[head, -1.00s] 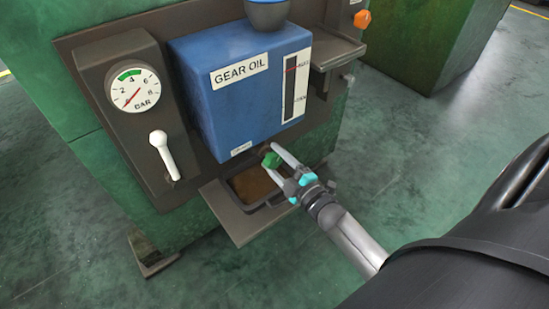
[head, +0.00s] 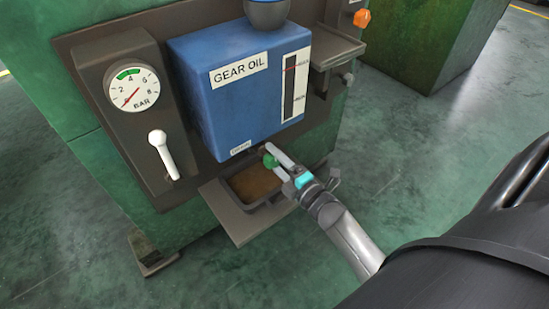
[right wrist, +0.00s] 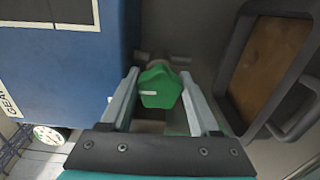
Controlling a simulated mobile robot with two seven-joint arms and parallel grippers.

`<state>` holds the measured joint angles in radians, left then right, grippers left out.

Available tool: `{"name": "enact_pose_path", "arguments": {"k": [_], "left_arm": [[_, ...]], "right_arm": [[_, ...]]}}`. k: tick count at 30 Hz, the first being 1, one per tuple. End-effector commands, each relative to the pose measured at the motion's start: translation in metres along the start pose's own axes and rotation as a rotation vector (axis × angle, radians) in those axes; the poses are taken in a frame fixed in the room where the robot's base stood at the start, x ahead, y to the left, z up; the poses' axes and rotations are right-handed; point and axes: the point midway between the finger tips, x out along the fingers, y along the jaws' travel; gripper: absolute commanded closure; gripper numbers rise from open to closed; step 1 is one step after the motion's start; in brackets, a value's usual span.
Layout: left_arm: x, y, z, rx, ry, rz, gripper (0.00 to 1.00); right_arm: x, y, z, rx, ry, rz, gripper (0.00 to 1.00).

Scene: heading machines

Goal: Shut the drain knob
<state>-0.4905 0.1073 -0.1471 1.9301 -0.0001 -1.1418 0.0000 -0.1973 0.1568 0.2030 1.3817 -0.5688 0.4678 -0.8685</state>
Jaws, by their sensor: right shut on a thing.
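The green drain knob (head: 270,160) sits under the blue gear oil tank (head: 240,100), above the drip tray. It also shows in the right wrist view (right wrist: 160,87), with a pale mark lying sideways on its face. My right gripper (head: 273,155) reaches in from the lower right and is shut on the knob, one finger on each side. In the right wrist view the fingers (right wrist: 160,100) flank the knob. My left gripper is not in view.
A drip tray (head: 240,227) with brown oil lies just below the knob. A pressure gauge (head: 134,88) and a white lever (head: 163,152) are on the left. A small shelf (head: 340,48) and an orange knob (head: 361,18) are at the upper right.

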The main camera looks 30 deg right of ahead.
Motion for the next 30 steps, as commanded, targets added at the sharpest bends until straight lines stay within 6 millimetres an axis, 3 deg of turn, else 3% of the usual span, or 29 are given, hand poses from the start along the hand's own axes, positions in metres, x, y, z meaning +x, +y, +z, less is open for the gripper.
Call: {"name": "enact_pose_path", "arguments": {"k": [10,11,18,26,30], "left_arm": [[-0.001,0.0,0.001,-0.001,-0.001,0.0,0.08],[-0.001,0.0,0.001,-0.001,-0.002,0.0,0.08],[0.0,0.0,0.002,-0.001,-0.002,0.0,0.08],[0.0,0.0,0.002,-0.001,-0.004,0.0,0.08],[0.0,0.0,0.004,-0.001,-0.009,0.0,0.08]], "right_arm": [[0.0,-0.001,0.0,-0.005,0.0,-0.002,0.93],[0.0,-0.001,0.0,-0.005,0.0,-0.002,0.34],[0.0,0.0,0.0,-0.003,0.0,-0.001,0.08],[-0.001,0.0,0.0,-0.002,0.0,-0.001,0.08],[-0.011,0.0,0.0,-0.001,0.0,-0.002,0.08]]}}
